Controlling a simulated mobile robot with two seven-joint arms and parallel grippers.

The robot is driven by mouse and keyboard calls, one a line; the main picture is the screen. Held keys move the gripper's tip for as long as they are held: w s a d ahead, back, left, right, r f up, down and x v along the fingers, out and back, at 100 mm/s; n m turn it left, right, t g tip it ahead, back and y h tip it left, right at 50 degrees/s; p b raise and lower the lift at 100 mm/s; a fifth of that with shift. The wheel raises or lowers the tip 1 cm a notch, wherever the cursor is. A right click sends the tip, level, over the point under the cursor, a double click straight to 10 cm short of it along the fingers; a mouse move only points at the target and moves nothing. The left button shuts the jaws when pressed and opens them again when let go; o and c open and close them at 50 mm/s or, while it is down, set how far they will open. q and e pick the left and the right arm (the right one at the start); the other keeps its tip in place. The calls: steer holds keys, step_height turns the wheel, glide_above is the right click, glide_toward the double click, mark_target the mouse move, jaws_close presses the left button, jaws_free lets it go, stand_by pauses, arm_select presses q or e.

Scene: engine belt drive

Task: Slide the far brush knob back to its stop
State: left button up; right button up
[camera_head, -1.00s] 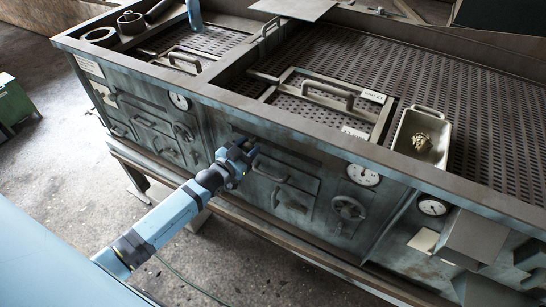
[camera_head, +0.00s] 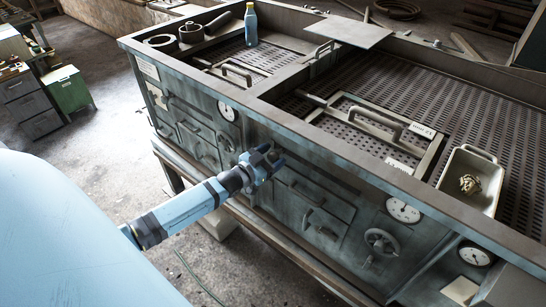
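My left gripper (camera_head: 272,158) is in front of the long tank's front panel, just below its top rim. Its two fingers look spread apart, with nothing clearly visible between them. The gripper hides part of the panel behind it, and I cannot tell whether it touches anything there. I cannot pick out the far brush knob with certainty. Short rods stick out beside the handled tray frames inside the tank, one near the middle (camera_head: 311,99). My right gripper is not in view.
The tank's front rim (camera_head: 285,122) runs across above my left gripper. Dial gauges (camera_head: 403,210), a handwheel (camera_head: 381,241) and drawer handles line the front.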

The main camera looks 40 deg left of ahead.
arm_select(q)
steer(key=shift+s+f, duration=0.1)
steer(key=shift+s, duration=0.4)
steer(key=s+a+b, duration=0.1)
steer(key=s+a, duration=0.1)
steer(key=s, duration=1)
steer(key=shift+s+a+b, duration=0.15)
steer(key=shift+s+b, duration=0.15)
steer(key=shift+b, duration=0.1)
steer(key=s+d+f+g+p, duration=0.1)
steer(key=s+d+f+g, duration=0.1)
steer(key=d, duration=0.6)
steer(key=s+d+f+g+p, duration=0.1)
steer(key=s+d+f+g, duration=0.1)
steer(key=s+d+f, duration=0.2)
steer(key=s+d+f+n+g+p, duration=0.1)
steer(key=s+d, duration=0.4)
steer(key=d, duration=0.7)
step_height(320, 180, down, 2)
steer(key=shift+s+f+g, duration=0.15)
steer(key=shift+s+g, duration=0.25)
steer(key=shift+g, duration=0.5)
steer(key=shift+a, duration=0.1)
